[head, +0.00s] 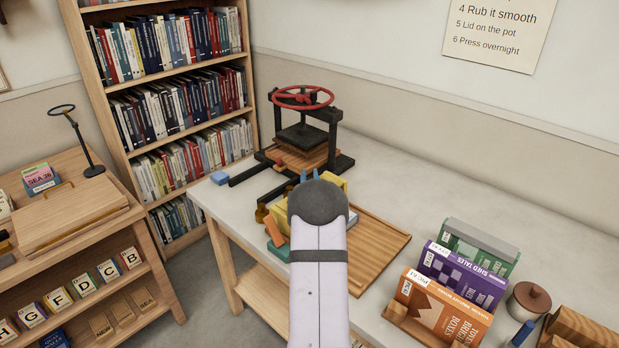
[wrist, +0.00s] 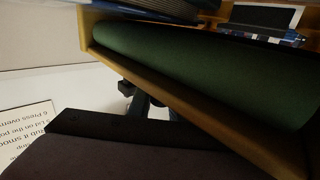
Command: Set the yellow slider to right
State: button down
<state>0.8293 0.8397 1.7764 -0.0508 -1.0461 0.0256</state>
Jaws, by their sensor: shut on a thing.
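A yellow piece (head: 337,183), which looks like the yellow slider, shows just behind my arm on the pale table, in front of the press. Its lower part and the track it may run on are hidden by my arm. My gripper (head: 310,175) is mostly hidden behind my wrist; only blue fingertips show, right at the yellow piece. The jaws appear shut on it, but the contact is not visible. In the wrist view a green rounded surface (wrist: 190,70) in a yellow-brown frame (wrist: 200,105) fills much of the picture; I cannot tell what it is.
A black press with a red wheel (head: 303,97) stands behind my gripper. A wooden board (head: 378,243) lies to the right. Books in a holder (head: 462,275) and a lidded pot (head: 528,301) stand farther right. Teal and orange pieces (head: 277,247) lie left of my arm. The back-right table is clear.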

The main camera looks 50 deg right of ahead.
jog(key=s+b, duration=0.2)
jog(key=s, duration=1.6)
jog(key=shift+b, duration=0.4)
jog(key=shift+s, duration=0.1)
jog(key=c, duration=1.6)
grip_release()
jog(key=shift+s+a, duration=0.1)
jog(key=shift+b+v, duration=0.7)
jog(key=shift+v, duration=2.85)
